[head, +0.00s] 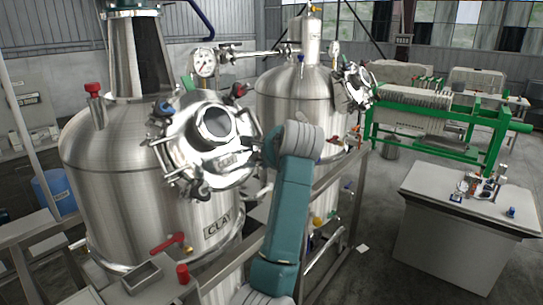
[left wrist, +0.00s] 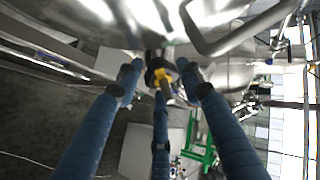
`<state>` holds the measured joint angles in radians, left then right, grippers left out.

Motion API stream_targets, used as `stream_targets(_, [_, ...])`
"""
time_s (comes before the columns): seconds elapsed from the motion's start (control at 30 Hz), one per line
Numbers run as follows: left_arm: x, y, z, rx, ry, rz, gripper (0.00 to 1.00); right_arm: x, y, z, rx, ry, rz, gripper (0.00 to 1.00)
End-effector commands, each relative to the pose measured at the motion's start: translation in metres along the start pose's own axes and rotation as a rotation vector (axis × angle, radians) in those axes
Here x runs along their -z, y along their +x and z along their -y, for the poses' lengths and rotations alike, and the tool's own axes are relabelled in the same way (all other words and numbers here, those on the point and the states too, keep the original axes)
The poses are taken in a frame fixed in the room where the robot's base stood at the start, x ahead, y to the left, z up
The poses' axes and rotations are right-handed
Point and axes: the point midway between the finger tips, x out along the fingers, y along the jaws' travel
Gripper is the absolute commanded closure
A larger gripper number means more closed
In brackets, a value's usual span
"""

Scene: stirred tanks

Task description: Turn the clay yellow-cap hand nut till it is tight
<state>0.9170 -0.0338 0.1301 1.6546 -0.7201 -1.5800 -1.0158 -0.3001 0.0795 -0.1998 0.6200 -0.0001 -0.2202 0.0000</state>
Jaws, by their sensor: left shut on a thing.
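The steel clay tank (head: 150,205) bears a CLAY label and a round hatch cover (head: 190,140) with hand nuts around its rim. My left arm rises from the bottom middle of the head view, and its gripper (head: 268,150) is at the cover's right edge, mostly hidden by my wrist. In the left wrist view, the yellow-cap hand nut (left wrist: 162,75) sits between the blue fingers of my left gripper (left wrist: 159,78), which is shut on it. The nut is hidden in the head view. My right gripper is in neither view.
A blue-cap nut (head: 166,107) shows on the cover's left side. A pressure gauge (head: 204,63) stands behind the cover. A second steel tank (head: 290,95) stands behind my arm, with a metal rail (head: 325,180) beside it. A grey bench (head: 455,235) is at right.

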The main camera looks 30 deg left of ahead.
Motion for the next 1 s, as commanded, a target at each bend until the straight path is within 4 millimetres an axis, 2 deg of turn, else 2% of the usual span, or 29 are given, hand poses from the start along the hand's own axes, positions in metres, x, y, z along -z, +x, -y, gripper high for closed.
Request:
stream_targets(0.07, [-0.001,0.0,0.002,0.005,-0.002,0.001,0.89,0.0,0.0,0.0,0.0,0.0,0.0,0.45])
stream_targets(0.1, [-0.001,0.0,0.002,0.005,-0.002,0.0,0.54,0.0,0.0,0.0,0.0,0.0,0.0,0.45])
stream_targets(0.17, [0.0,0.0,0.002,0.005,-0.002,0.0,0.45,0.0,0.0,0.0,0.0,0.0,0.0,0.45])
stream_targets(0.43, [0.0,-0.001,0.001,0.003,-0.002,0.0,0.45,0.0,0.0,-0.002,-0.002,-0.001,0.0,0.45])
stream_targets(0.57, [0.001,-0.008,0.001,0.004,-0.002,-0.002,0.45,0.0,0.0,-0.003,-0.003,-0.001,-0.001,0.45])
stream_targets(0.67, [0.001,-0.024,0.002,0.005,-0.003,-0.004,0.45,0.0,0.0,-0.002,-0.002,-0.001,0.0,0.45])
stream_targets(1.0, [0.0,-0.094,0.002,0.005,-0.005,-0.005,0.45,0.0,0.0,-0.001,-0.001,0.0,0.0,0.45])
